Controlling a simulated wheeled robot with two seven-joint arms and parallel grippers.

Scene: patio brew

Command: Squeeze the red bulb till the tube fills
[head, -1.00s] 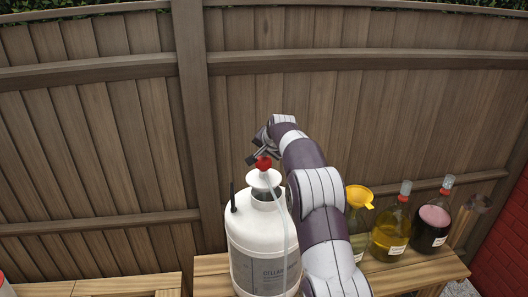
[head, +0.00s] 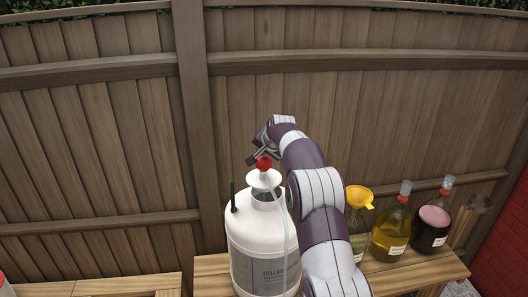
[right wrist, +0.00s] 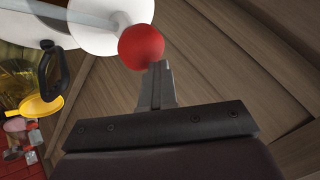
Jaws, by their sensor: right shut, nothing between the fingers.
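The red bulb (head: 264,163) sits on top of a white cone-shaped piece (head: 264,179) above the neck of a white vessel (head: 258,232). A pale tube (head: 284,205) runs from the bulb's side down past the vessel; I cannot tell whether liquid is in it. My right gripper (head: 251,159) is at the bulb. In the right wrist view its fingers (right wrist: 158,68) are together and empty, their tips right beside the lower right edge of the bulb (right wrist: 141,47); I cannot tell whether they touch. My left gripper is not in view.
The vessel stands on a wooden bench (head: 400,271). To the right are a yellow funnel (head: 359,197) in a bottle, a yellow-liquid bottle (head: 390,232) and a dark-liquid bottle (head: 430,228). A wooden fence (head: 100,130) rises behind, and a red brick wall (head: 507,245) stands at the right.

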